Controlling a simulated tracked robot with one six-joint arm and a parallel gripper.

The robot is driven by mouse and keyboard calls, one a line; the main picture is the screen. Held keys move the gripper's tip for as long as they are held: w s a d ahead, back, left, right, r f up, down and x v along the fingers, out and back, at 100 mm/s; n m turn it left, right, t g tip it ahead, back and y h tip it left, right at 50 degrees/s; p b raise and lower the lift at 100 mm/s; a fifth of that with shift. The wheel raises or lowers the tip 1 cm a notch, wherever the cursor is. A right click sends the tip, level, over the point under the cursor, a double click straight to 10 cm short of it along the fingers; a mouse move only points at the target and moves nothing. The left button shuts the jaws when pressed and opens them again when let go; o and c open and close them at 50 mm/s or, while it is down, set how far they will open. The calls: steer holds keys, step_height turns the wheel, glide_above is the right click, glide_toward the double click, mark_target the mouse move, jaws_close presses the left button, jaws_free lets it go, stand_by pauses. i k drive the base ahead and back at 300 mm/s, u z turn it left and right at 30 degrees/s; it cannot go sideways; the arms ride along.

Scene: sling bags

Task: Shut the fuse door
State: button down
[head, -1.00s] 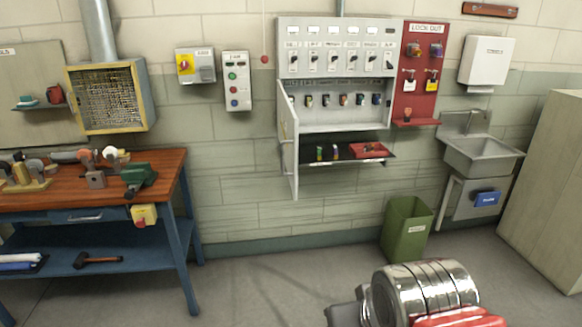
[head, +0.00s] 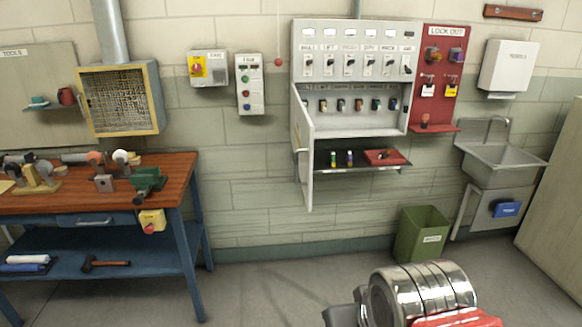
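The fuse door (head: 304,150) is a pale grey panel hinged at the left side of the fuse cabinet (head: 352,36) on the wall. It stands open, swung out toward me, with a handle on its face. Behind it the lower bay shows a row of several coloured fuses (head: 342,104). My gripper is not clearly visible; only a shiny metal part and red piece of my own body show at the bottom right, well apart from the door.
A shelf (head: 365,168) with small items and a red tray sits below the cabinet. A red lockout board (head: 436,80), sink (head: 500,160) and green bin (head: 421,234) are to the right. A workbench (head: 100,190) stands left. The floor between is clear.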

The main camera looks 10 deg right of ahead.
mark_target(303, 129)
steer(key=u, duration=0.2)
steer(key=i, duration=0.7)
steer(key=u, duration=0.85)
steer(key=i, duration=0.8)
steer(key=u, duration=0.4)
